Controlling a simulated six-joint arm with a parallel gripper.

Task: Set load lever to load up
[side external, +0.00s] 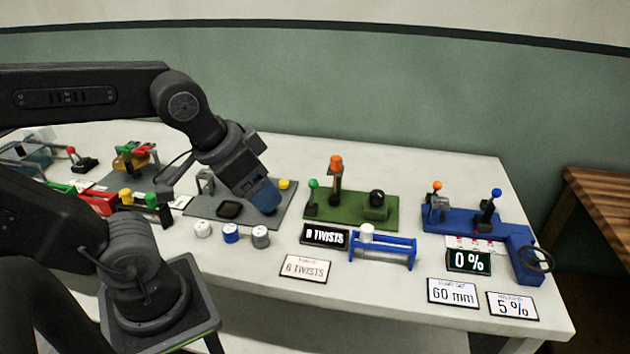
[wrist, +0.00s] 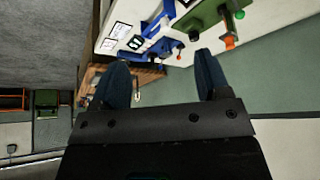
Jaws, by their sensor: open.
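Several levers stand on the bench, and I cannot tell which one is the load lever. The blue station (side external: 470,222) at the right carries a blue-knobbed lever (side external: 496,194) and an orange-knobbed lever (side external: 437,186), both roughly upright. The green plate (side external: 378,214) carries a green-knobbed lever (side external: 313,184) and a taller orange-topped post (side external: 336,165). My gripper (side external: 265,197) hangs over the grey plate left of the green plate, apart from these levers. In the wrist view my gripper (wrist: 162,75) has its two blue fingers spread, with nothing between them.
White, blue and grey spools (side external: 231,233) stand in front of the grey plate. A blue rack (side external: 382,247) holds a white spool. A red-knobbed lever (side external: 72,151) stands far left.

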